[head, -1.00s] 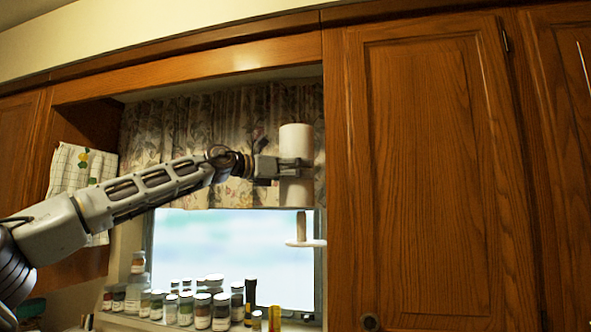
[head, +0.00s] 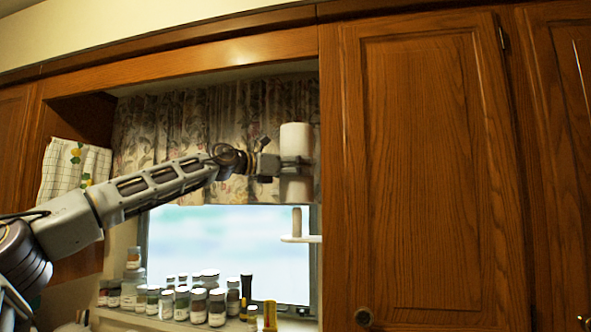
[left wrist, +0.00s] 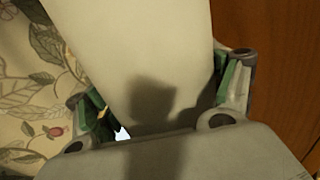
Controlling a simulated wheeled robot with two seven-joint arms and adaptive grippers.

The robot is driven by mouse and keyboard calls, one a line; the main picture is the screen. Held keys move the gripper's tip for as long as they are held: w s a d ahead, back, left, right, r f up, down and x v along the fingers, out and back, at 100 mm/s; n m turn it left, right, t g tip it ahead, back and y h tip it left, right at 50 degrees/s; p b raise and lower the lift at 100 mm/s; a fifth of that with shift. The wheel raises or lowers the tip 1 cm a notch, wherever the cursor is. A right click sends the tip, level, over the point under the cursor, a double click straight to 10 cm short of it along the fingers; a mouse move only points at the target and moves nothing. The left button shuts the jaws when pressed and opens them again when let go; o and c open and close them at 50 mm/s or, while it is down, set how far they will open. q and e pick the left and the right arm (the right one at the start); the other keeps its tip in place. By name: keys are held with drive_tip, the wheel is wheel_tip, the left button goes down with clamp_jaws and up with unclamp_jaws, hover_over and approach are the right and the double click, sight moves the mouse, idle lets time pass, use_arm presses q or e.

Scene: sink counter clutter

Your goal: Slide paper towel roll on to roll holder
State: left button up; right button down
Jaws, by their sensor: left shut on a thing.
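The white paper towel roll (head: 296,142) is upright in the head view, in front of the curtain at the right side of the window. My left gripper (head: 293,166) is shut on its lower half. The left wrist view shows the roll (left wrist: 135,60) between the two fingers (left wrist: 165,100). The roll holder (head: 297,222) is a short upright post on a flat white base (head: 300,239). It is below the roll, with a gap between the roll's lower end and the post's top. My right gripper is not in view.
Several spice jars (head: 198,305) stand on the window sill below. A wooden cabinet (head: 425,170) is close on the right of the roll and holder. A patterned curtain (head: 180,135) hangs behind my arm, and a checked towel (head: 70,170) hangs at the left.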

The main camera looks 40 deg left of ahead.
use_arm(q)
drive_tip(key=shift+f+b, duration=0.55)
drive_tip(key=shift+f, duration=0.2)
drive_tip(key=shift+w+f+b, duration=0.1)
drive_tip(key=shift+f+b, duration=1.1)
drive_tip(key=shift+f, duration=0.55)
drive_tip(key=shift+f+b, duration=1.3)
drive_tip(key=shift+f, duration=0.55)
drive_tip(key=shift+f, duration=0.2)
drive_tip(key=o, duration=1)
drive_tip(key=shift+s, duration=0.2)
drive_tip(key=shift+v, duration=5.8)
